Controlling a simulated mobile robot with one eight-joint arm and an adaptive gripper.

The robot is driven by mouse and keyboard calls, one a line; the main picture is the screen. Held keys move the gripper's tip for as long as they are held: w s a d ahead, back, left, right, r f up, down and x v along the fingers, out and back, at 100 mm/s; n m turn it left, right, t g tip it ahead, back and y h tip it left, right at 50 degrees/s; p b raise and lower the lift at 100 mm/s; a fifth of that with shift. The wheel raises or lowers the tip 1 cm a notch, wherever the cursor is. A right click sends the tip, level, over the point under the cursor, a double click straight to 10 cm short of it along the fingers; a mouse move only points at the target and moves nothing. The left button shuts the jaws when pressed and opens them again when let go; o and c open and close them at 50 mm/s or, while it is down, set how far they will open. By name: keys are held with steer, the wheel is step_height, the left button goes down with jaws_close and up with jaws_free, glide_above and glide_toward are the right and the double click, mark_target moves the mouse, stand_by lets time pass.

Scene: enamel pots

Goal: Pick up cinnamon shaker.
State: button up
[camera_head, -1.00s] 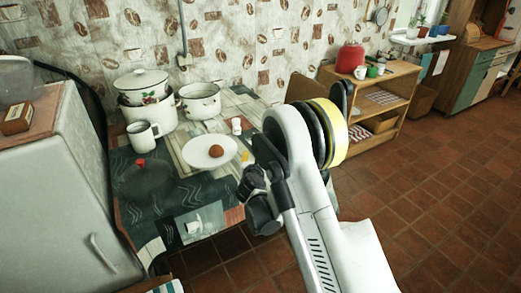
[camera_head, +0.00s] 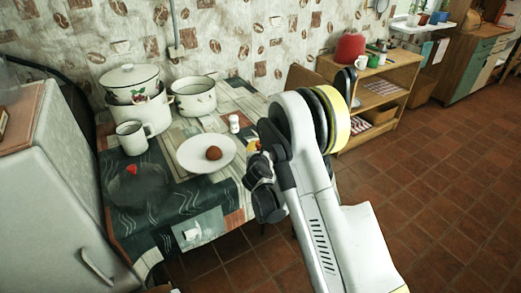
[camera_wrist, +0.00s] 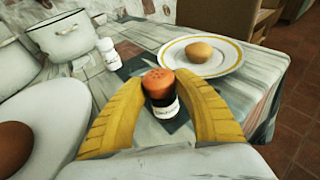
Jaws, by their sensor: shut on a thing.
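The cinnamon shaker (camera_wrist: 161,93) has an orange, holed cap, a dark body and a white label whose writing is too small to read. In the wrist view it stands upright between the yellow fingers of my gripper (camera_wrist: 160,88), which are shut on it. I cannot tell whether its base touches the table. In the head view, my arm hides the shaker, and only a little of my gripper (camera_head: 254,147) shows at the table's right side.
A white-capped shaker (camera_wrist: 108,54) stands behind left. A yellow-rimmed plate (camera_wrist: 226,65) with a round brown thing lies behind right. A white plate (camera_head: 190,162) holds a brown ball. Enamel pots (camera_head: 194,98), a mug (camera_head: 131,139) and a dark, red-knobbed thing (camera_head: 138,188) stand further left.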

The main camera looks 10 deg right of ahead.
jaws_close()
steer(key=shift+r, duration=0.15)
